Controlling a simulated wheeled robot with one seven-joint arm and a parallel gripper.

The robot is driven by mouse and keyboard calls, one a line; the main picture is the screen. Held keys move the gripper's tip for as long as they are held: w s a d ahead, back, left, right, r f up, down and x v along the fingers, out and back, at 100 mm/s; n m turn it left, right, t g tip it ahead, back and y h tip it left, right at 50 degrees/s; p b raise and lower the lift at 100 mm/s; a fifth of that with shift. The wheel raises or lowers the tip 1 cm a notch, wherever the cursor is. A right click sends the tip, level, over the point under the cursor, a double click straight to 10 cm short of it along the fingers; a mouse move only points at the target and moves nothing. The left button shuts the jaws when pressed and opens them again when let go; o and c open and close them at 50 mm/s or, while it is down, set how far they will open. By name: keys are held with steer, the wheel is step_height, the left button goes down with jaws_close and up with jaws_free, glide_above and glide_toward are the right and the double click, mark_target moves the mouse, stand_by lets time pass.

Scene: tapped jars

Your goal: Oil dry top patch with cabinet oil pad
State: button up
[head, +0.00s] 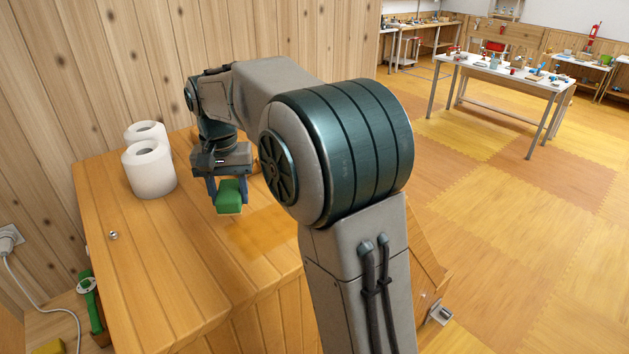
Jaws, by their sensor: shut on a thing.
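My gripper (229,192) is shut on a green pad (229,199) with a paler underside. It holds the pad over the wooden cabinet top (150,256), and I cannot tell whether the pad touches the wood. A darker, more orange patch (262,232) shows on the cabinet top, just right of and nearer than the pad. My arm hides part of the top to the right, and the patch's right side may be hidden behind it.
Two white paper rolls (152,171) stand at the top's back left. A small metal knob or ball (113,235) lies near the left edge. A green-handled tool (89,301), a plug with cable (9,238) and a yellow block (49,346) are lower left. The front left of the top is clear.

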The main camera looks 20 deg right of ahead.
mark_target(229, 192)
steer(key=shift+s+r, duration=0.1)
steer(key=shift+r, duration=1.55)
